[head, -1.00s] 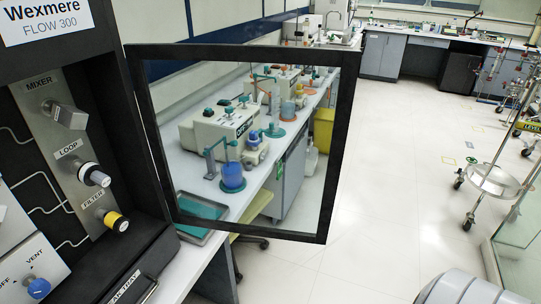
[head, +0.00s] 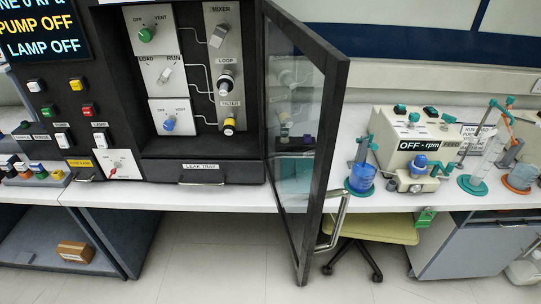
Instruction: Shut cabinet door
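The cabinet door (head: 302,140) is a glass pane in a black frame, hinged at the right side of the black cabinet (head: 205,158). It stands open, swung out toward me and seen at a steep angle. A curved metal handle (head: 335,225) is on its lower outer edge. Inside the open cabinet are the mixer, loop and filter knobs and the leak tray (head: 203,170). Neither of my grippers is in view.
A white bench (head: 160,196) runs under the cabinet. A green stool (head: 375,229) is under the bench. A brown box (head: 75,251) lies on the lower shelf at left.

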